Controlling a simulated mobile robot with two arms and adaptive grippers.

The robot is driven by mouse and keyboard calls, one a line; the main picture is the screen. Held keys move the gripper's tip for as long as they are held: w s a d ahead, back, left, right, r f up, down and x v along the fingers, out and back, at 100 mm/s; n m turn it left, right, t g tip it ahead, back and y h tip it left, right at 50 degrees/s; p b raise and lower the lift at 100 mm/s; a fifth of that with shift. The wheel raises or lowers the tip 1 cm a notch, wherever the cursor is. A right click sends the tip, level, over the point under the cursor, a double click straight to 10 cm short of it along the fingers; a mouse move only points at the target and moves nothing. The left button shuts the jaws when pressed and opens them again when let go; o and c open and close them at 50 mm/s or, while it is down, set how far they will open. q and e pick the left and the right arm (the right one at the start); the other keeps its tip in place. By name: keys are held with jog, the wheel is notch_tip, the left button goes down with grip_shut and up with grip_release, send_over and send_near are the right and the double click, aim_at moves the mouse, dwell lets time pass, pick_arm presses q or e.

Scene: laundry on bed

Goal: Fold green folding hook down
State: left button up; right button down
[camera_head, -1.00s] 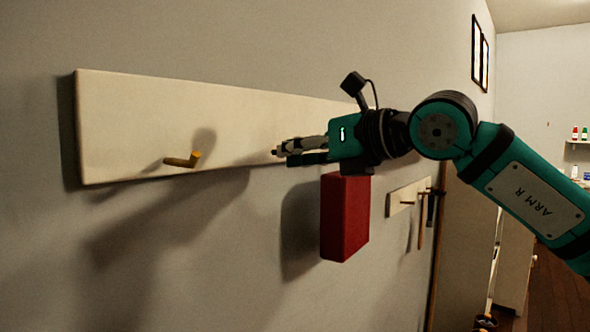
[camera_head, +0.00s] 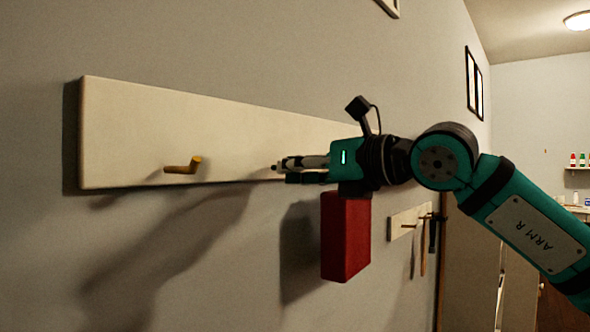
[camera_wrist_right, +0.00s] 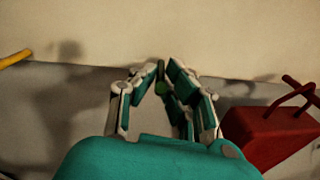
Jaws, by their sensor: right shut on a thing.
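A wooden hook board (camera_head: 130,130) is fixed to the wall. The green folding hook (camera_wrist_right: 161,82) shows as a small green piece between my right fingertips in the right wrist view. Most of it is hidden by the fingers, so I cannot tell its angle. My right gripper (camera_head: 277,170) reaches in from the right to the board's lower part in the head view. In the wrist view its fingers (camera_wrist_right: 162,77) converge and are shut on the green hook. My left gripper is in neither view.
A yellow hook (camera_head: 183,166) sticks out of the board to the left of my gripper. A red box-shaped bag (camera_head: 345,235) hangs close below my right wrist; the wrist view shows its handle. A second small board (camera_head: 405,222) with hanging tools is farther right.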

jog(key=c, duration=1.4)
grip_release()
jog(key=v, duration=1.2)
jog(key=shift+f, duration=0.1)
